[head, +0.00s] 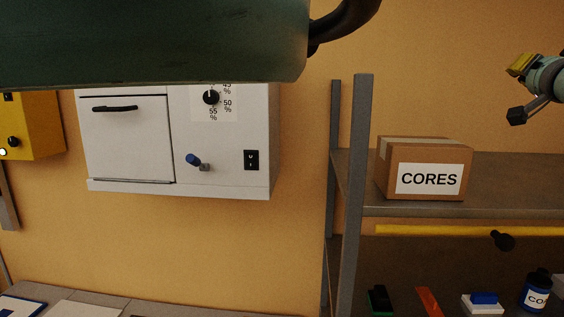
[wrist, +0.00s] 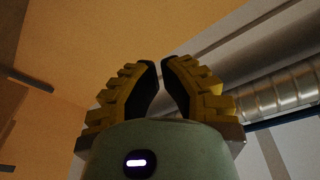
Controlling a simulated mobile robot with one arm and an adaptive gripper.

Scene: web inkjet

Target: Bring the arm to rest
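My gripper (head: 522,65) shows in the head view at the upper right edge, raised in front of the wall above the shelf. Its yellow, ribbed fingers with black pads also show in the wrist view (wrist: 160,63). The fingertips lean toward each other with a narrow gap between them, and nothing is held there. The wrist view looks up past the fingers to the wall and ceiling.
A grey shelf rack (head: 362,190) stands at right, with a cardboard box marked CORES (head: 428,178) on it. Small items, including a blue bottle (head: 535,292), lie below. A white wall cabinet (head: 128,140) hangs at left. A silver duct (wrist: 275,90) runs overhead.

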